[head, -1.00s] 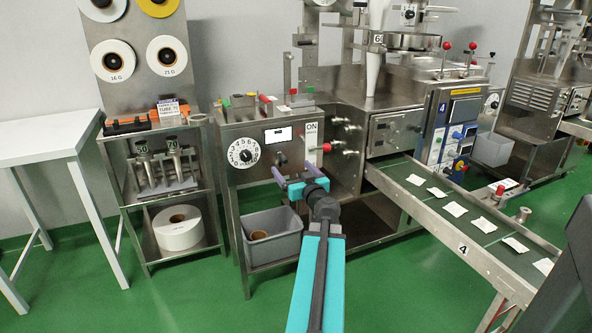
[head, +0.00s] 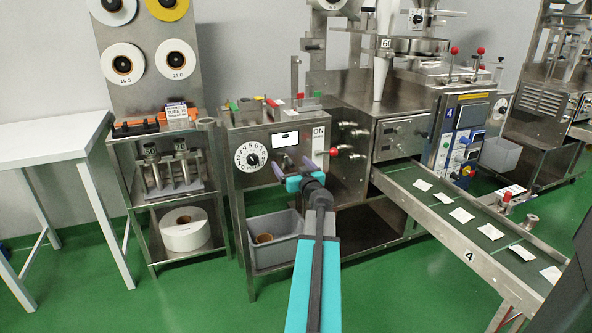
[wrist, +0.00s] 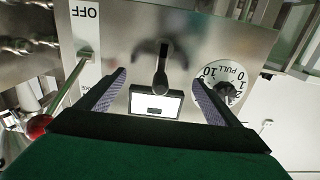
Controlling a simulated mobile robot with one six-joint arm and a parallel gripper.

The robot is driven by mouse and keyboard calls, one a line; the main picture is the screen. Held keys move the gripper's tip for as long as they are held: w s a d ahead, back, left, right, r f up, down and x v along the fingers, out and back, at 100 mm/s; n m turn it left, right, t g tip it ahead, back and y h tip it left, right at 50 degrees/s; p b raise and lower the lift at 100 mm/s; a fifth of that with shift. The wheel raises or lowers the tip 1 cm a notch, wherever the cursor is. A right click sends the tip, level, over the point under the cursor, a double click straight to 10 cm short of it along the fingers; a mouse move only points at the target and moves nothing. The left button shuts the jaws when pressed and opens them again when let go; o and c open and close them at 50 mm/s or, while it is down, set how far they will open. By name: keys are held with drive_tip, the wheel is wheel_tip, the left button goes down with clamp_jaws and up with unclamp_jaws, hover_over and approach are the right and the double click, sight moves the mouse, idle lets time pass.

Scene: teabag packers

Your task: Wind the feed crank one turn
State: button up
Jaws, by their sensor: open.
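The feed crank appears to be the dark arm with a rounded end (wrist: 160,82) on the steel panel, ahead of my gripper in the wrist view. A dark curved shape lies behind it, perhaps its shadow. My gripper (wrist: 159,77) is open and empty, one finger on each side of the crank and apart from it. In the head view my gripper (head: 293,168) is in front of the steel control box (head: 235,185), and the crank is mostly hidden behind it. Whether the fingertips reach past the crank's end is unclear.
A numbered dial (head: 251,157) and white display (head: 285,139) share the panel. A red-knobbed lever (wrist: 40,125) stands beside one finger. A grey bin (head: 272,250) sits below. A conveyor with white packets (head: 470,250) runs at right. Green floor is clear in front.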

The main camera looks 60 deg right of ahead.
drive_tip(key=shift+b+x, duration=0.45)
drive_tip(key=shift+x, duration=0.55)
drive_tip(key=c, duration=2)
drive_tip(key=shift+d+f, duration=0.1)
